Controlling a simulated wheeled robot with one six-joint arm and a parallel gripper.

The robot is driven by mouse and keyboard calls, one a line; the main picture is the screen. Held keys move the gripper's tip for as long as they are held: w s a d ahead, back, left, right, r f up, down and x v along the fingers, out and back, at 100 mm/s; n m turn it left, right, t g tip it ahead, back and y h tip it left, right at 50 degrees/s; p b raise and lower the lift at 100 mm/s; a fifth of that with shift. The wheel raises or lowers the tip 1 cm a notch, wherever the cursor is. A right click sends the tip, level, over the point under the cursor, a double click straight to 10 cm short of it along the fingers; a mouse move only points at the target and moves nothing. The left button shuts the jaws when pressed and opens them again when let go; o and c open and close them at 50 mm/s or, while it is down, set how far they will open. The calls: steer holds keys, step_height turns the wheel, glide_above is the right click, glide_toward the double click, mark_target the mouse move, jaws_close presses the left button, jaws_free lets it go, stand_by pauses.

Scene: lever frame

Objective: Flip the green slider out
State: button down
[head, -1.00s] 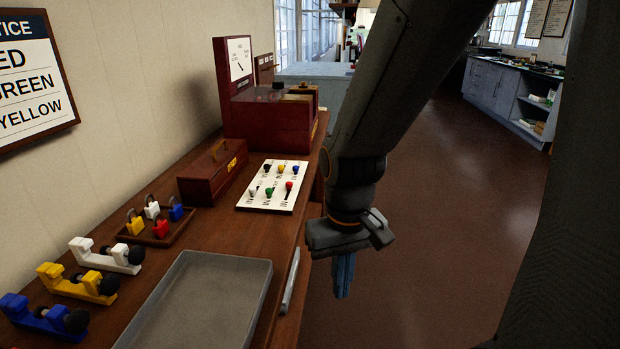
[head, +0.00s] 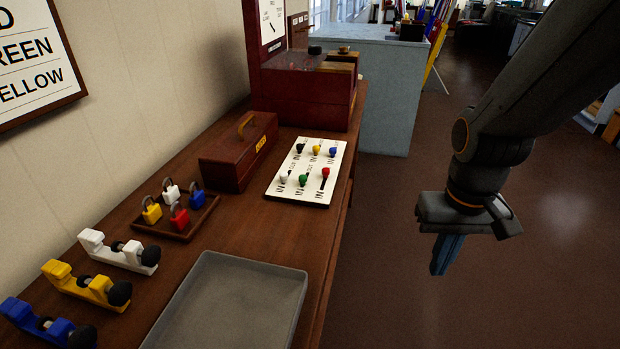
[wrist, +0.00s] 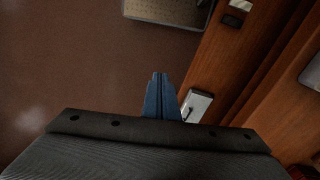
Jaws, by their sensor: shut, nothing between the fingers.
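The green slider (head: 303,180) is a small round knob on a white panel (head: 285,190) lying on the wooden bench. It sits in the near row, between a white knob (head: 284,176) and a red knob (head: 325,172). Behind it are black, yellow and blue knobs. Lettering reading "IN" shows near the near row; the slider's exact setting is too small to tell. My gripper (head: 440,268) is shut and empty, pointing down over the floor, to the right of the bench and apart from the panel. Its blue fingers also show in the wrist view (wrist: 160,98).
A wooden box with a handle (head: 238,155) stands left of the panel, a dark red cabinet (head: 305,95) behind it. A grey tray (head: 240,310), a tray of padlocks (head: 176,215) and coloured clamp-like blocks (head: 90,285) lie nearer. The floor right of the bench is clear.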

steer(key=w+a+r+n+t+p, duration=0.2)
steer(key=w+a+r+n+t, duration=0.1)
steer(key=w+n, duration=0.25)
steer(key=w+a+r+n+t+p, duration=0.2)
steer(key=w+r+n+t+p, duration=0.15)
steer(key=w, duration=0.35)
steer(key=a+r+n+g+y+p, duration=0.1)
steer(key=a+r+n+y, duration=0.1)
steer(key=a, duration=0.5)
steer(key=s+a+r+n+g+y+p, duration=0.1)
steer(key=a+r+n+y, duration=0.1)
steer(key=a+n, duration=0.5)
steer(key=shift+s+a+n+y, duration=0.15)
steer(key=shift+a+n+y, duration=0.15)
steer(key=shift+a+y, duration=0.55)
steer(key=shift+f, duration=0.1)
steer(key=b, duration=0.5)
glide_toward(302, 199)
steer(key=x, duration=0.5)
steer(key=shift+w+a+p, duration=0.15)
steer(key=shift+w+p, duration=0.1)
steer(key=shift+w, duration=0.3)
steer(key=shift+w+a+p, duration=0.15)
steer(key=shift+w+p, duration=0.1)
steer(key=shift+w, duration=0.3)
steer(key=shift+w+a, duration=0.15)
steer(key=shift+w, duration=0.75)
